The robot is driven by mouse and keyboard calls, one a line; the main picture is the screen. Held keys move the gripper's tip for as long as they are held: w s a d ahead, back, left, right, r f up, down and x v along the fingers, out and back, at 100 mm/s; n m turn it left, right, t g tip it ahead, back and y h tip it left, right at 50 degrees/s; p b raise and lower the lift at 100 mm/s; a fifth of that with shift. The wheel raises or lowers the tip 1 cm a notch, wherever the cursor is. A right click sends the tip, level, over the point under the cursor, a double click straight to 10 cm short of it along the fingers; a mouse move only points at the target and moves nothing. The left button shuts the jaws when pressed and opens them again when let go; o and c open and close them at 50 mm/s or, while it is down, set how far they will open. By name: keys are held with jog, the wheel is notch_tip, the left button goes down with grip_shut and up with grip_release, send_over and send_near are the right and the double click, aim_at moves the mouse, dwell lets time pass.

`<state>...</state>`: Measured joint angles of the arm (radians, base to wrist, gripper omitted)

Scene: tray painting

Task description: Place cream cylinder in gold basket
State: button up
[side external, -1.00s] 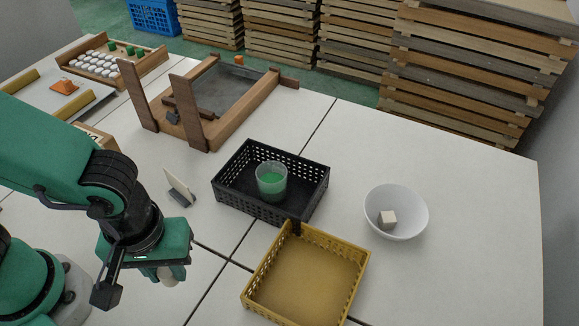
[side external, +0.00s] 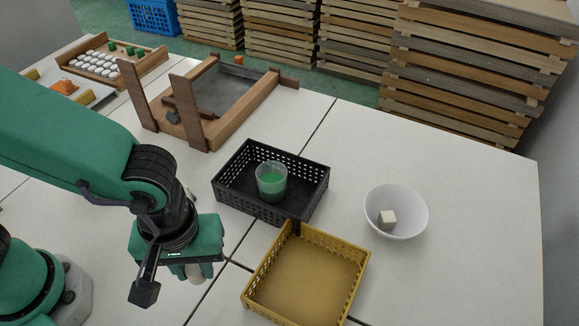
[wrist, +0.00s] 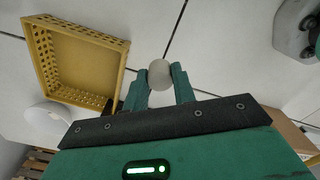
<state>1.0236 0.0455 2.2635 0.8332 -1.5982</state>
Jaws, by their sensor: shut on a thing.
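The cream cylinder (wrist: 160,75) is between the fingertips of my gripper (wrist: 163,84) in the wrist view, with its round end showing. My gripper is shut on it. In the side external view the cylinder (side external: 195,273) hangs below my gripper (side external: 190,268), partly hidden by it. The gold basket (side external: 252,267) is to the right of my gripper, apart from it, and looks empty. It also shows in the wrist view (wrist: 112,42), at the upper left.
A black basket (side external: 228,203) holding a cup of green liquid (side external: 271,182) stands behind the gold basket. A white bowl (side external: 410,205) with a pale cube (side external: 387,219) is at the right. A wooden frame (side external: 205,137) stands farther back.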

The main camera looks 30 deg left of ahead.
send_near(286, 292)
jog(key=shift+f, duration=3)
jog(key=shift+f, duration=0.1)
jog(key=o, duration=0.9)
jog(key=shift+o, duration=0.2)
notch_tip(286, 292, up, 12)
